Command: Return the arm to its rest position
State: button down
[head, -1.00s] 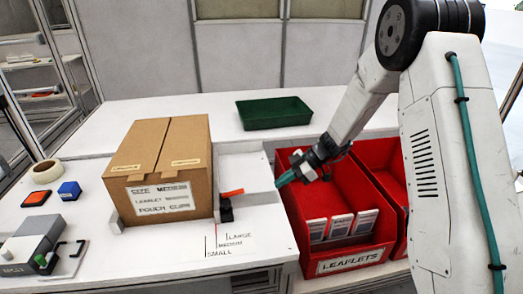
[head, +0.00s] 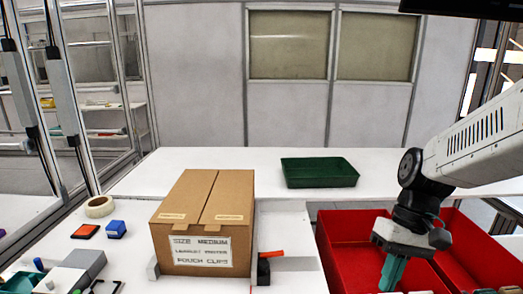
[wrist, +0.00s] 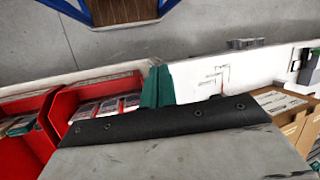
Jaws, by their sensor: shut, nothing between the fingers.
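My gripper (head: 393,272) hangs at the lower right of the head view, in front of the red leaflet bin (head: 345,238). Its green fingers point down and are together with nothing between them. In the wrist view the green fingers (wrist: 156,86) also show together and empty. My arm reaches in from the right edge of the head view. It is bent, with the wrist lower than the link behind it.
A closed cardboard box (head: 203,222) stands on the white bench left of my gripper. A green tray (head: 320,172) lies at the back. A tape roll (head: 99,207), an orange pad (head: 85,231) and a blue block (head: 116,229) lie at the left. A second red bin (head: 470,240) is at the right.

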jog(key=s+d+r+m+t+h, duration=0.1)
jog(key=s+d+r+t+h, duration=0.1)
jog(key=s+r, duration=0.5)
jog(key=s+t+h, duration=0.1)
jog(key=s+t, duration=0.1)
jog(key=s, duration=0.2)
jog(key=shift+s+d+m, duration=0.2)
jog(key=shift+d+m, duration=0.1)
jog(key=shift+d, duration=0.1)
jog(key=c, duration=1.9)
grip_release()
jog(key=shift+a+r, duration=0.1)
jog(key=shift+r, duration=0.25)
jog(key=o, duration=0.5)
jog(key=shift+s+r+t, duration=0.1)
jog(key=shift+t, duration=0.2)
